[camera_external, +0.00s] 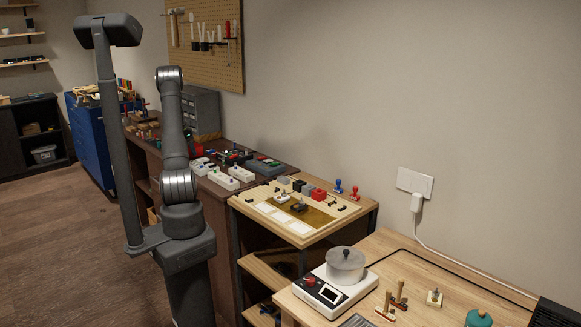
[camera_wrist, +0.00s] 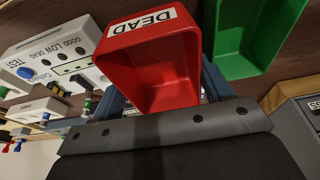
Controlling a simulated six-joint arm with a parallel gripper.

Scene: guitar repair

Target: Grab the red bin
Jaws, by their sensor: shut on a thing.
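The red bin (camera_wrist: 150,68) is an empty open-topped box with a white label reading "DEAD" on its rim, in the upper middle of the wrist view. My gripper (camera_wrist: 162,90) has one blue finger on each side of the bin and is shut on it. The bin's lower end is hidden by the gripper body. In the external view my arm reaches over the dark back bench, and the gripper is mostly hidden behind it. A small red patch (camera_external: 197,151) shows just right of the arm there; I cannot tell surely whether it is the bin.
A green bin (camera_wrist: 245,40) stands close right of the red one. A wooden workstation (camera_external: 310,228) is nearer the camera.

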